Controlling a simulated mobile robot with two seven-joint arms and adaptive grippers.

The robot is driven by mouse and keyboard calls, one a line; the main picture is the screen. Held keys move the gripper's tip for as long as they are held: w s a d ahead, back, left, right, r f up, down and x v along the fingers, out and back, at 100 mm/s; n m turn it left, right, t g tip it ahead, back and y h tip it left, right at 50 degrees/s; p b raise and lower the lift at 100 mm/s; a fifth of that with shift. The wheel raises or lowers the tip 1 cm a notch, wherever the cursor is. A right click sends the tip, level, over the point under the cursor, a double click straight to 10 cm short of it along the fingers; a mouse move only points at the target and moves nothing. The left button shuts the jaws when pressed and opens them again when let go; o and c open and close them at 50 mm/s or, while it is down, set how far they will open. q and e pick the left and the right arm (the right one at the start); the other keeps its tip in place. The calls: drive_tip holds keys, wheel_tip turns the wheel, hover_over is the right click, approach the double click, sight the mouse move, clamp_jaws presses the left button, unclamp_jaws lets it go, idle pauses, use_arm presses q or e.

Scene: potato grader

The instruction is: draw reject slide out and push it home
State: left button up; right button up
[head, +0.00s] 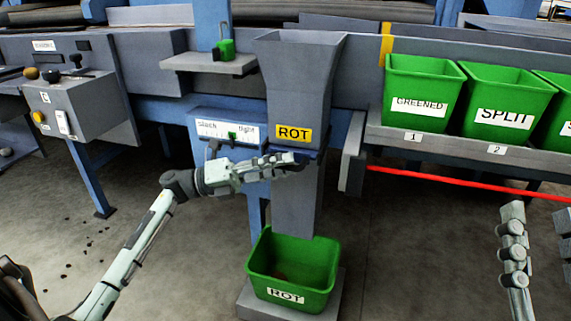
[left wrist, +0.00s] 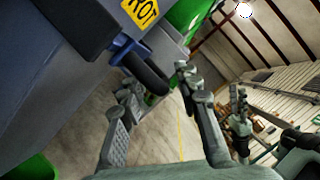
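The reject slide shows as a blue piece (head: 312,154) on the front of the grey ROT chute (head: 303,85), below the yellow ROT label. In the left wrist view, a blue bracket (left wrist: 122,48) carries a dark rounded handle (left wrist: 146,74). My left gripper (head: 292,162) is at the slide. In the left wrist view its fingers (left wrist: 155,92) are spread, with the handle between or just beyond the fingertips; I cannot tell whether they touch it. My right gripper (head: 538,212) is open and empty at the lower right, well away from the chute.
A green ROT bin (head: 262,262) stands on a low grey block under the chute. Green bins marked GREENED (head: 398,82) and SPLIT (head: 485,92) sit on a shelf at the right, above a red line (head: 450,182). A control box (head: 75,105) is at the left.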

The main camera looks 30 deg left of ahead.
use_arm(q)
drive_tip(key=v, duration=1.1)
drive_tip(key=shift+r, duration=0.1)
